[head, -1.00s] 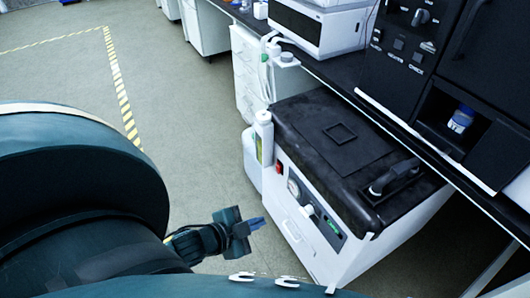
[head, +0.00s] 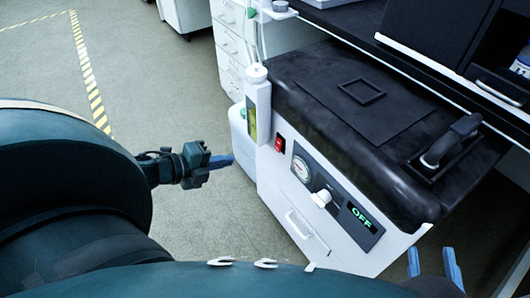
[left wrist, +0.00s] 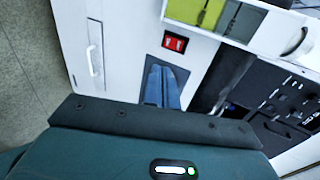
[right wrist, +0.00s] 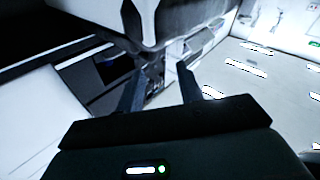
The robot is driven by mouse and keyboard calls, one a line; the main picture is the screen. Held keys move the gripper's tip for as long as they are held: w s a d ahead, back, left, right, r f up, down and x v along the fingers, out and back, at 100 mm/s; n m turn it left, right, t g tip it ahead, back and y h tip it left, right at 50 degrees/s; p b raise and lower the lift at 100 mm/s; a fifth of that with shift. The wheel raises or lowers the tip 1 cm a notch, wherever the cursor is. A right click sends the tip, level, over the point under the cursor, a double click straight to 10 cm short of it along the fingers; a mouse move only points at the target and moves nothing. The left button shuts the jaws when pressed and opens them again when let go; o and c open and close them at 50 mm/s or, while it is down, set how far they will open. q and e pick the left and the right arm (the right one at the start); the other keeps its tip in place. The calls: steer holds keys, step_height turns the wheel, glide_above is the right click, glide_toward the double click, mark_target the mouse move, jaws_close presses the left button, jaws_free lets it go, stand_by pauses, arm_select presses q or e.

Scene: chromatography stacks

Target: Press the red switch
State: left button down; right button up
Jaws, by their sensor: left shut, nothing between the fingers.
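The red switch (head: 280,144) sits on the upper left of the white front of a black-topped machine (head: 262,196). It also shows in the left wrist view (left wrist: 175,43), just beyond my fingertips. My left gripper (head: 231,159) is shut and empty, its blue fingers pointing at the machine, left of the switch and apart from it. In the left wrist view its fingers (left wrist: 167,70) lie together below the switch. My right gripper (head: 432,255) is open and empty at the lower right, before the machine's front; its spread fingers also show in the right wrist view (right wrist: 160,72).
Floor left of the machine is clear.

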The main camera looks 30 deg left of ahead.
arm_select(q)
steer(key=b, duration=0.7)
glide_toward(277, 150)
steer(key=f+x, duration=0.1)
steer(key=x, duration=0.4)
steer(key=shift+w, duration=0.65)
arm_select(e)
steer(key=shift+w+a+r+m+t+y, duration=0.35)
steer(key=shift+a+r+t+y, duration=0.2)
steer(key=shift+y, duration=0.35)
arm_select(q)
steer(key=shift+d, duration=0.2)
arm_select(e)
steer(key=shift+f, duration=0.2)
